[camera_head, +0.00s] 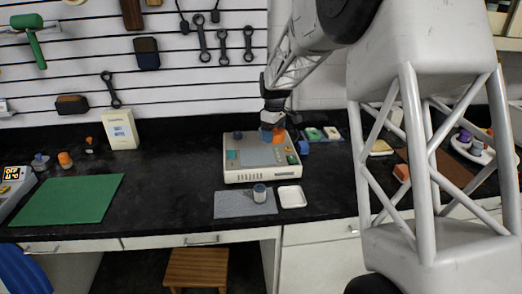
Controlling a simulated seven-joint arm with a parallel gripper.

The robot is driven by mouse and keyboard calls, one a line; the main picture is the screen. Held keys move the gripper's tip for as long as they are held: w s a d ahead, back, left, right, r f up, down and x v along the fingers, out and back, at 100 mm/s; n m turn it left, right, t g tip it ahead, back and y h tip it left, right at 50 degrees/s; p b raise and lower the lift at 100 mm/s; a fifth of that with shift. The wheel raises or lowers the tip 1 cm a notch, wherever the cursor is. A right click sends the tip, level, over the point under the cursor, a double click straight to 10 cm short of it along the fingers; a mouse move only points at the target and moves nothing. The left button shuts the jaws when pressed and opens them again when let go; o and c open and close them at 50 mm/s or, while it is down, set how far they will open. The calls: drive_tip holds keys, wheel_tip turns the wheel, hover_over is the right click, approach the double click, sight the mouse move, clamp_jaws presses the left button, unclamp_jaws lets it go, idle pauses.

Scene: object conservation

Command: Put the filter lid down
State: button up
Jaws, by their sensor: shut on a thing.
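My gripper (273,122) is over the back right part of a beige device (237,177), pointing down. It is shut on a small blue-grey piece (266,135), which appears to be the filter lid; the fingers partly hide it. An orange part (279,135) shows right beside it, and I cannot tell whether it is held or belongs to the device. I cannot tell whether the held piece touches the device. A grey cylinder (259,193) stands upright on a grey mat (231,206) in front of the device. A shallow white tray (292,197) lies to the right of the mat.
A blue block (304,148) and a dark tray with small items (322,134) are right of the device. A green mat (68,200) lies at the left. The black worktop between it and the device is clear. My arm covers much of the right side.

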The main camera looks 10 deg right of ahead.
drive_tip(key=shift+s+a+f, duration=0.15)
drive_tip(key=shift+s+a, duration=0.25)
drive_tip(key=shift+s, duration=0.1)
drive_tip(key=s+a+f, duration=0.3)
drive_tip(key=s+a, duration=0.1)
drive_tip(key=s, duration=0.6)
drive_tip(key=s+a+f, duration=0.3)
drive_tip(key=s+a, duration=0.1)
drive_tip(key=s, duration=0.6)
drive_tip(key=s+a+f, duration=0.3)
drive_tip(key=s+a, duration=0.1)
drive_tip(key=s, duration=0.6)
drive_tip(key=shift+s+a, duration=0.2)
drive_tip(key=shift+s, duration=0.05)
drive_tip(key=shift+w+f, duration=0.1)
drive_tip(key=shift+w, duration=0.05)
hover_over(229, 202)
drive_tip(key=shift+f, duration=0.75)
drive_tip(key=shift+f, duration=0.1)
drive_tip(key=shift+f, duration=1.65)
drive_tip(key=shift+f, duration=0.15)
